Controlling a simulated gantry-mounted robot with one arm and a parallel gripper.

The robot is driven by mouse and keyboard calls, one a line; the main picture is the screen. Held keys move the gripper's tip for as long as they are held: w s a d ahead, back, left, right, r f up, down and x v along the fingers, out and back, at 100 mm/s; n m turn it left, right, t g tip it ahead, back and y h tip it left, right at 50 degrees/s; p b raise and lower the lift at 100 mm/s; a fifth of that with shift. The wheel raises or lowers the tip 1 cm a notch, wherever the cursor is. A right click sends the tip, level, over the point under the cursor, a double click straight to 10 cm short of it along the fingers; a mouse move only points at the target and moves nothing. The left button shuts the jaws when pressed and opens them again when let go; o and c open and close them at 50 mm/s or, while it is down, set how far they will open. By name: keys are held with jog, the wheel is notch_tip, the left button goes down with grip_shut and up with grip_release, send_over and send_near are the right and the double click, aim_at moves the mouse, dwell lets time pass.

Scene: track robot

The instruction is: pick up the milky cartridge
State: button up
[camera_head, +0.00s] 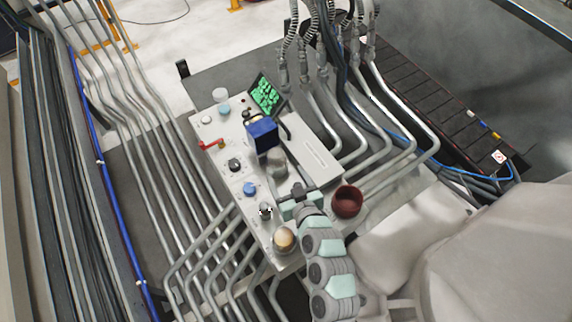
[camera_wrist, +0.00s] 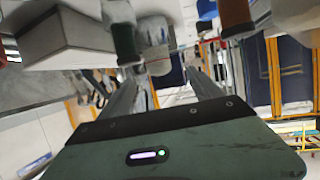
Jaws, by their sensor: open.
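A small whitish cylinder (camera_head: 220,95) stands at the far left corner of the grey panel in the head view and may be the milky cartridge; I cannot be sure. In the wrist view a pale, translucent-looking cylinder (camera_wrist: 153,33) shows beyond the fingers; I cannot tell if it is the same thing. My gripper (camera_head: 290,209) is over the near part of the panel in the head view, well away from the whitish cylinder. In the wrist view my gripper (camera_wrist: 161,75) has its fingers apart, with nothing visibly held.
The panel (camera_head: 312,151) carries a blue box (camera_head: 262,134), a grey cylinder (camera_head: 277,162), a red valve handle (camera_head: 211,144), a tan ball (camera_head: 284,239) and several knobs. Pipes run on both sides.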

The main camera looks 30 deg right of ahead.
aim_at(279, 162)
jog(key=x, duration=0.5)
jog(key=shift+w+a, duration=0.1)
jog(key=shift+w, duration=0.15)
jog(key=shift+w+f, duration=0.35)
jog(key=shift+w, duration=0.2)
jog(key=x, duration=0.4)
jog(key=shift+w+d, duration=0.1)
jog(key=shift+d, duration=0.3)
jog(key=shift+c, duration=0.5)
jog(key=c, duration=1.5)
